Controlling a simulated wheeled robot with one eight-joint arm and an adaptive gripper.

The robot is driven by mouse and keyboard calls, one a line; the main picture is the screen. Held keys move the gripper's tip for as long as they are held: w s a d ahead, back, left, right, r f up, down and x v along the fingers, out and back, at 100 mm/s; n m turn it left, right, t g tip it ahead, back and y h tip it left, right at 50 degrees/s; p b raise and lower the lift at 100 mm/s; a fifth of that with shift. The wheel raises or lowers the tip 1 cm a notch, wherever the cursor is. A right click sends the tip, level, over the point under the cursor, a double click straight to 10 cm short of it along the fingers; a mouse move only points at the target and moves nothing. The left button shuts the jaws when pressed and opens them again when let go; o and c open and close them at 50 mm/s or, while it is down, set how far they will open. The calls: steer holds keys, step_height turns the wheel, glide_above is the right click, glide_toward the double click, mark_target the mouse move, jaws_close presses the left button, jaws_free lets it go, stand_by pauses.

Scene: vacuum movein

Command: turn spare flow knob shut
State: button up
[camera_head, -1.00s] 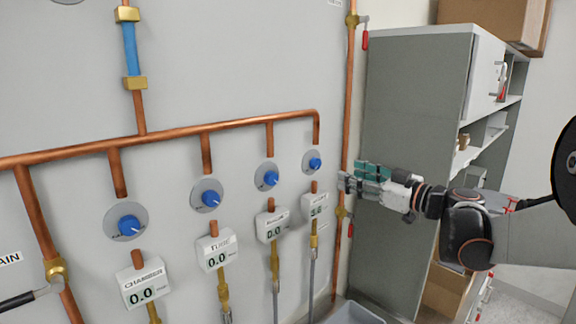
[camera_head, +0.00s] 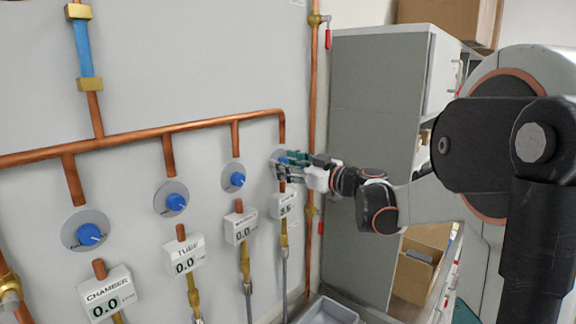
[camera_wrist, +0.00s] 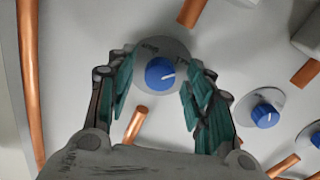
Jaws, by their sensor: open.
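The rightmost blue knob (camera_head: 283,160) sits on a round grey plate on the wall panel, above a small display that appears to read 3.6. Its label is too small to read surely. My gripper (camera_head: 286,166) is at this knob and partly hides it in the head view. In the wrist view the blue knob (camera_wrist: 160,73), with a white pointer line, lies between the tips of my open gripper (camera_wrist: 158,85). A gap shows between the knob and each green-padded finger, so the grip is not closed on it.
Other blue knobs, above displays reading 0.0, line the panel to the left: the chamber knob (camera_head: 89,234), the tube knob (camera_head: 175,202) and a third knob (camera_head: 237,179). A copper pipe (camera_head: 313,120) and a grey cabinet (camera_head: 372,150) stand to the right. A grey bin (camera_head: 325,311) is below.

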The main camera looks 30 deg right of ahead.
steer(key=c, duration=1.1)
steer(key=shift+m, duration=0.3)
